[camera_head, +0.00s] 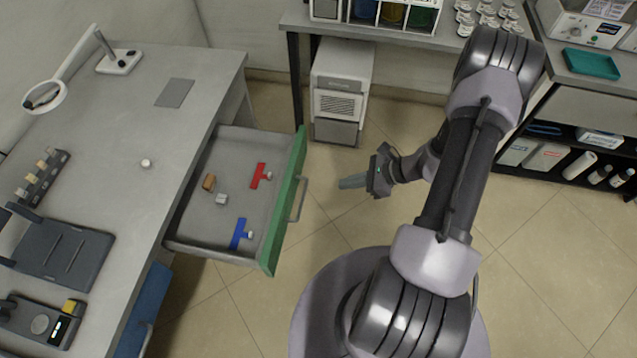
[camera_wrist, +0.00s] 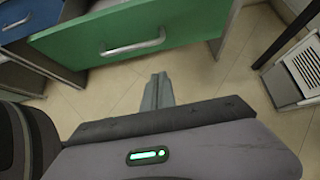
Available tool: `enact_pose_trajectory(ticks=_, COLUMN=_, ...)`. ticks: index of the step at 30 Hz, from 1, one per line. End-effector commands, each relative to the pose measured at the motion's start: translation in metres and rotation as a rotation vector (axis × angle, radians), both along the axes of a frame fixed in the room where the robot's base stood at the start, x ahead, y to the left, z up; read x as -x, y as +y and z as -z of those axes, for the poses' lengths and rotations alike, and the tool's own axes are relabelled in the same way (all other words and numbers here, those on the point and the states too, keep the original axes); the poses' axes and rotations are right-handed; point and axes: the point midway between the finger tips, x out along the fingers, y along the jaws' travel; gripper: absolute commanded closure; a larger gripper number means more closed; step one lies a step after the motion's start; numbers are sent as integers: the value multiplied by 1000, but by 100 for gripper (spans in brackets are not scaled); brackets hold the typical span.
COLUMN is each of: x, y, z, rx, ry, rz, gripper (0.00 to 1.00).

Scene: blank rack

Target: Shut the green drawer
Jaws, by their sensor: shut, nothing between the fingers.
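The green drawer (camera_head: 285,207) is pulled well out of the grey workbench, with its green front facing right and a metal bar handle (camera_head: 299,199) on it. Inside lie a red piece (camera_head: 260,175), a blue piece (camera_head: 239,234), a small brown block (camera_head: 209,182) and a small pale block (camera_head: 221,199). My gripper (camera_head: 345,183) is shut and empty, to the right of the handle and apart from it. In the wrist view the drawer front (camera_wrist: 190,22) and its handle (camera_wrist: 134,45) are beyond my closed fingers (camera_wrist: 158,90).
The workbench top (camera_head: 130,150) holds a lamp, a small white knob and dark trays. A blue drawer (camera_head: 150,300) sits lower in the bench. A white cabinet unit (camera_head: 342,85) stands on the floor behind. The tiled floor around my gripper is clear.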

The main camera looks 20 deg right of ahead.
Motion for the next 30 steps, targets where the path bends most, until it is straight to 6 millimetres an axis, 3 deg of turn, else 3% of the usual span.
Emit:
enact_pose_trajectory(ticks=1, x=-4, y=8, z=11, rx=-1, ry=1, rz=-4, gripper=100)
enact_pose_trajectory(ticks=8, x=-26, y=39, z=43, rx=0, ry=2, rz=-5, gripper=100)
enact_pose_trajectory(ticks=17, x=-47, y=67, z=30, rx=1, ry=0, rz=-4, gripper=100)
enact_pose_trajectory(ticks=30, x=-48, y=67, z=28, rx=1, ry=0, rz=-3, gripper=100)
